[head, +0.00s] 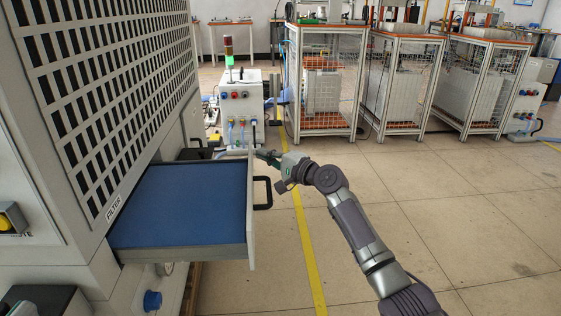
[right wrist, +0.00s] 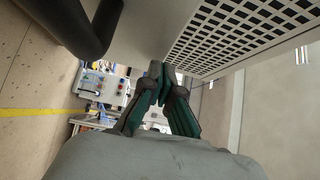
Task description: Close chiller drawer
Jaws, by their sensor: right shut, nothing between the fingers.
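The chiller drawer (head: 185,205) stands pulled out from the big light cabinet (head: 110,130) at the left. Its inside is blue and looks empty. Its pale front panel (head: 251,225) faces right and carries a black handle (head: 266,192). My right gripper (head: 262,154) is shut and empty, by the far end of the front panel and beyond the handle. Contact with the panel cannot be told. In the right wrist view the closed fingers (right wrist: 158,92) point toward the cabinet's grille, and the dark handle (right wrist: 75,28) is close at the upper left. My left gripper is out of view.
A control box (head: 240,105) with a lit signal tower stands behind the drawer. Several wire-sided equipment carts (head: 325,80) line the back. The tiled floor (head: 450,220) to the right is free, with a yellow line (head: 308,240) along it.

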